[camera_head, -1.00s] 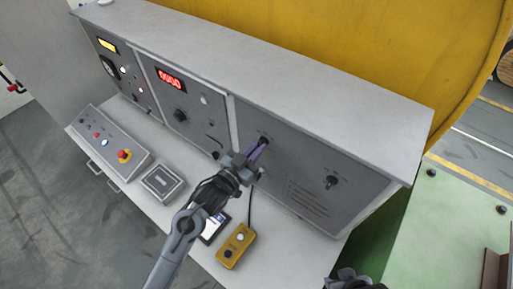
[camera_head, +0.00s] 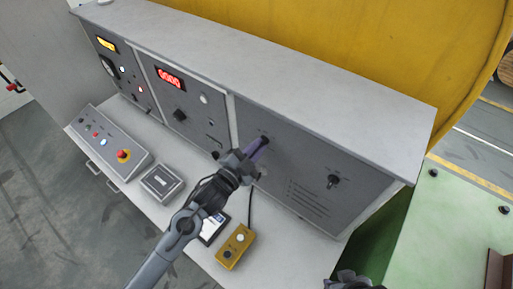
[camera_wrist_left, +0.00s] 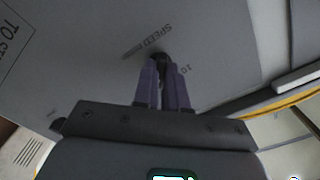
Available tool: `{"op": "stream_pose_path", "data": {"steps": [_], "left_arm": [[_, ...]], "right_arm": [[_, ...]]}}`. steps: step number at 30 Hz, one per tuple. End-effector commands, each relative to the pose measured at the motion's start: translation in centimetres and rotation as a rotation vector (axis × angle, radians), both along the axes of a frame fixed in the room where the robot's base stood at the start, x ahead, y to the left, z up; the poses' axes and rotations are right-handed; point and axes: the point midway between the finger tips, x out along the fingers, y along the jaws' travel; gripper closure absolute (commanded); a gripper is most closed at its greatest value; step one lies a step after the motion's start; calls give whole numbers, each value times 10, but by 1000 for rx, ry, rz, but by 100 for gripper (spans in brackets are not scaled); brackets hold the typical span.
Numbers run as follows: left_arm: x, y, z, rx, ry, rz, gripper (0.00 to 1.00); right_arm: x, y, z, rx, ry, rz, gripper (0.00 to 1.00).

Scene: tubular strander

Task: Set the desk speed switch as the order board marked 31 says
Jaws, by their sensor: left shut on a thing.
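The desk speed switch (camera_wrist_left: 160,57) is a dark knob on the grey panel, under lettering that reads SPEED in the left wrist view. My left gripper (camera_head: 258,147) is at this knob in the head view, its purple fingers shut on it. The left wrist view also shows the fingers (camera_wrist_left: 163,80) on either side of the knob, which hide most of it. The knob's setting cannot be made out. Part of my right gripper (camera_head: 350,280) shows at the bottom edge of the head view; its fingertips cannot be judged. No board marked 31 can be read here.
Another dark knob (camera_head: 333,181) sits to the right on the same panel. A red display (camera_head: 169,78) is on the panel to the left. A yellow button box (camera_head: 236,246), a tablet (camera_head: 213,228) and a grey box (camera_head: 162,182) lie on the desk. A sloped button console (camera_head: 108,142) stands at left.

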Motion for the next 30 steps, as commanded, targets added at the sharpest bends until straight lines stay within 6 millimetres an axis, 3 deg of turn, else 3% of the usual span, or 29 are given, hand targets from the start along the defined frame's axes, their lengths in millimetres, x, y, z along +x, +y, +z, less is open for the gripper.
{"op": "stream_pose_path", "data": {"steps": [16, 17, 21, 30], "left_arm": [[0, 0, -1, 21, -13, 1, 100], [0, 0, -1, 21, -13, 1, 84], [0, 0, 0, 19, -13, 0, 63], [-1, 1, 0, 18, -13, 1, 63]], "right_arm": [[0, -2, -1, -10, 1, 6, 57], [0, -2, -1, -10, 1, 6, 57], [0, -2, -1, -10, 1, 6, 57], [0, -2, -1, -7, 0, 5, 57]]}}
